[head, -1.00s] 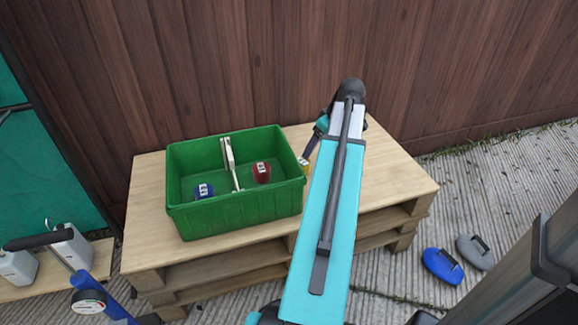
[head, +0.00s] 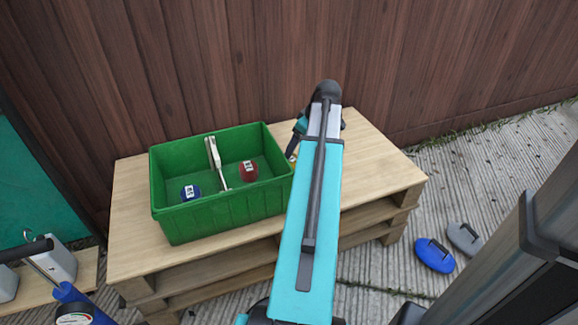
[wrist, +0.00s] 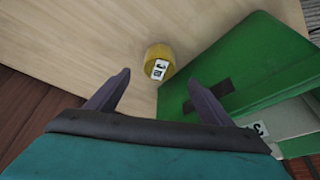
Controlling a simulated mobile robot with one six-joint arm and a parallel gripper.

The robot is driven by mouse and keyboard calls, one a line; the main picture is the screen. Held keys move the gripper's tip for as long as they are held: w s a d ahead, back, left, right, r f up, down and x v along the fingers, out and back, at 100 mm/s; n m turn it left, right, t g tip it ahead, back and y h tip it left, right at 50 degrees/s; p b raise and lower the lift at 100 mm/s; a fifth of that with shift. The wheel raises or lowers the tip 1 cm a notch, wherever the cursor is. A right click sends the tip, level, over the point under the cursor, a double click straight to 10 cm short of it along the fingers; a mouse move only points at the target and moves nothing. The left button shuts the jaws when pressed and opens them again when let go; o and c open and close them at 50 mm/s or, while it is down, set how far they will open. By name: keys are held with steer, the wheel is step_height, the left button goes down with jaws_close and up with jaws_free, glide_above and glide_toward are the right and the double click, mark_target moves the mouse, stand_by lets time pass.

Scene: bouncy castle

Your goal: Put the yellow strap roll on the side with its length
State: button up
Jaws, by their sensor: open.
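The yellow strap roll (wrist: 158,55) stands on the bare wooden top beside the green crate, with a white label on its side that is too blurred to read. In the head view only a sliver of yellow shows by the crate's right side. My gripper (wrist: 159,80) is open and empty, its two fingers pointing toward the roll with the roll beyond and between their tips. The green crate (head: 220,208) has a pale divider (head: 214,156). A blue roll (head: 190,193) lies left of it and a red roll (head: 249,171) right, both with white labels.
The crate stands on a wooden pallet table (head: 375,165) against a plank wall (head: 200,60). A white plate with a dark mark (wrist: 260,130) shows inside the crate. Blue and grey objects (head: 435,255) lie on the ground at right. The table's right end is clear.

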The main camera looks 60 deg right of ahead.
mark_target(294, 160)
steer(key=shift+b+x, duration=0.55)
steer(key=shift+x, duration=1.65)
steer(key=shift+b+x, duration=1.45)
steer(key=shift+x, duration=1.2)
steer(key=shift+w, duration=0.1)
steer(key=c, duration=1.3)
steer(key=shift+c, duration=0.2)
steer(key=shift+r, duration=0.15)
steer(key=shift+r+p, duration=2.05)
steer(key=shift+r, duration=2.85)
